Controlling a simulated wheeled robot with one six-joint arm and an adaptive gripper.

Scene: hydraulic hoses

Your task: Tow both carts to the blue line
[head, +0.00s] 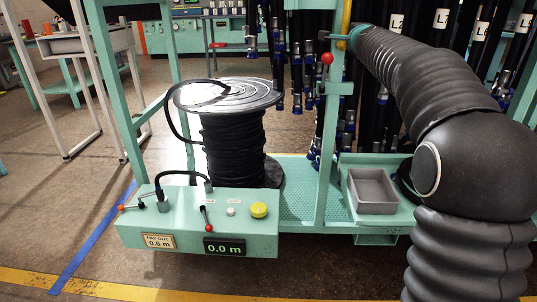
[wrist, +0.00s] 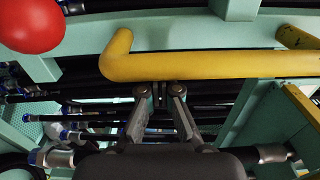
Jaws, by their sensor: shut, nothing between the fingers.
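A green cart (head: 300,207) with hanging hoses stands before me in the head view. A yellow handle (head: 343,20) rises on its post and crosses the wrist view (wrist: 210,66) as a bent bar. My gripper (head: 330,37) is at this handle, partly hidden by my arm. In the wrist view my gripper (wrist: 160,92) is shut and empty, its tips right at the bar's lower edge; I cannot tell whether they touch. The blue line (head: 95,243) is on the floor at lower left. I cannot make out a second cart for sure.
A hose reel (head: 232,135) and a control box (head: 200,220) with levers sit on the cart's left. A red knob (head: 326,59) is close to my gripper and also in the wrist view (wrist: 30,22). A grey tray (head: 373,192) lies right.

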